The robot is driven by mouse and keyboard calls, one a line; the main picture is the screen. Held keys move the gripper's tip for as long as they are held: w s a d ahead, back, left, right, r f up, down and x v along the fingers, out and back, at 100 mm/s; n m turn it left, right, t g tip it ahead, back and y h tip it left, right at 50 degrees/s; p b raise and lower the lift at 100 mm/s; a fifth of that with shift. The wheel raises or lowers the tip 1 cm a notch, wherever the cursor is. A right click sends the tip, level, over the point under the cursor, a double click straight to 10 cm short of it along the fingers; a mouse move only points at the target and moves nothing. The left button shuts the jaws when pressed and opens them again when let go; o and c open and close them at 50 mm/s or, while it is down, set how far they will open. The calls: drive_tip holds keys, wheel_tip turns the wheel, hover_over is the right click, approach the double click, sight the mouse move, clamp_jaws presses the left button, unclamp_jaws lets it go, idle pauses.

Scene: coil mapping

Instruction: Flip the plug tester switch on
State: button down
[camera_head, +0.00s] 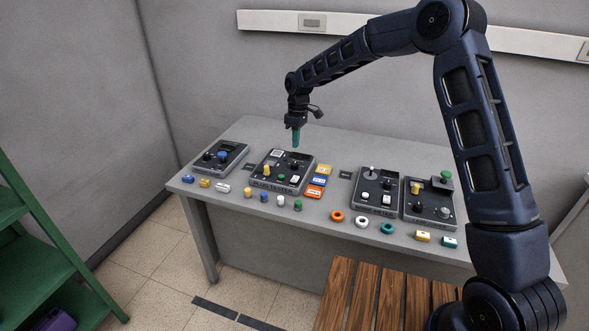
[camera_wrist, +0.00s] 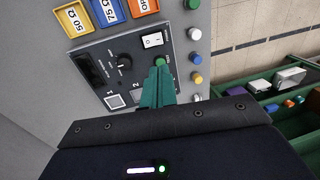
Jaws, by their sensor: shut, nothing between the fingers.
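The plug tester (camera_head: 263,178) is a dark box with a sloped panel on the grey table. In the wrist view its panel (camera_wrist: 98,47) carries a white rocker switch (camera_wrist: 152,40), a black knob (camera_wrist: 124,62) and pale squares marked with numbers. I cannot tell which way the rocker is tipped. My gripper (camera_head: 296,140) has teal fingers, shut and empty, and hangs above the far part of the tester. In the wrist view the fingertips (camera_wrist: 159,70) appear just below the rocker, apart from it, and cover part of the panel near a green round part.
Other tester boxes stand left (camera_head: 233,153) and right (camera_head: 381,188). Coloured resistance blocks (camera_head: 316,181) lie right of the plug tester. Small plugs (camera_head: 281,200) and rings (camera_head: 361,222) line the front. A wooden slatted surface (camera_head: 365,295) and green shelf (camera_head: 40,255) are nearby.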

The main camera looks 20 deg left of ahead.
sight(294, 180)
drive_tip(key=f, duration=0.4)
drive_tip(key=s+f, duration=0.1)
drive_tip(key=f, duration=0.4)
drive_tip(key=s+f, duration=0.1)
drive_tip(key=f, duration=0.4)
drive_tip(key=shift+s, duration=0.1)
drive_tip(key=shift+s+f+t, duration=0.1)
drive_tip(key=shift+s+t, duration=0.05)
drive_tip(key=shift+t, duration=0.15)
idle(0.4)
drive_tip(key=shift+w, duration=0.85)
drive_tip(key=shift+r, duration=0.2)
